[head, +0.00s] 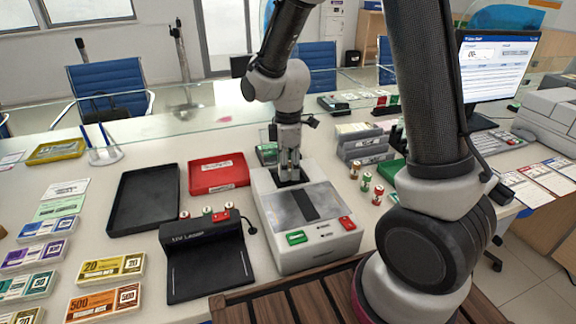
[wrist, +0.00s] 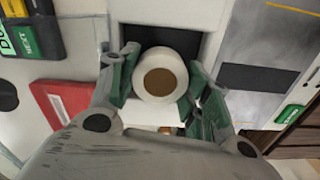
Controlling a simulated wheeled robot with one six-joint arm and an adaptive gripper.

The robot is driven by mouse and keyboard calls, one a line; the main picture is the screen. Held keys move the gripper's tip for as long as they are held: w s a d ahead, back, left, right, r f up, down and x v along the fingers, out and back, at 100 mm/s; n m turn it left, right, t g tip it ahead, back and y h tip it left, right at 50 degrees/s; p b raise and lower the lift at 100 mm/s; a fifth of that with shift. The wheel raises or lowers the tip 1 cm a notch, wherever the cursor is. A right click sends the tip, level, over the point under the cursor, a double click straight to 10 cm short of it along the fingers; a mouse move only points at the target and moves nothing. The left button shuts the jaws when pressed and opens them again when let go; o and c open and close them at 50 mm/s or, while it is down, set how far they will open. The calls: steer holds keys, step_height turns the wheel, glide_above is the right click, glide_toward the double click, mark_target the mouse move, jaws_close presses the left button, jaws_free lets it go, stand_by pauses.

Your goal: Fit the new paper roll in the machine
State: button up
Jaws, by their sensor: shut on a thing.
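The machine (head: 330,257) is a white box with a grey top panel, a green button and a red button, standing on the counter. A dark square opening (wrist: 140,40) shows in its top in the wrist view. My gripper (head: 289,166) points down over the back part of the machine, at this opening. In the wrist view my gripper's green-padded fingers are shut on the paper roll (wrist: 140,88), which is white with a brown core. The roll overlaps the opening's near edge; I cannot tell how deep it sits. In the head view my fingers mostly hide the roll.
A red tray (head: 218,187) and a black tray (head: 122,222) lie left of the machine. A black UV lamp unit (head: 208,272) stands at front left. Several small red, green and white cylinders (head: 366,182) stand to the right, before grey stacked trays (head: 364,151).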

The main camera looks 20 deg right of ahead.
mark_target(288, 165)
steer(key=shift+f, duration=0.1)
steer(key=shift+f, duration=0.5)
steer(key=o, duration=1)
step_height(288, 165, up, 13)
steer(key=s+d+r+m+t, duration=0.2)
steer(key=s+d+r+m, duration=0.2)
steer(key=s+d+m, duration=0.3)
steer(key=s+d+r+m+t, duration=0.2)
steer(key=s+d+r+m, duration=0.3)
steer(key=s, duration=0.8)
steer(key=d+m, duration=0.3)
steer(key=shift+m, duration=0.4)
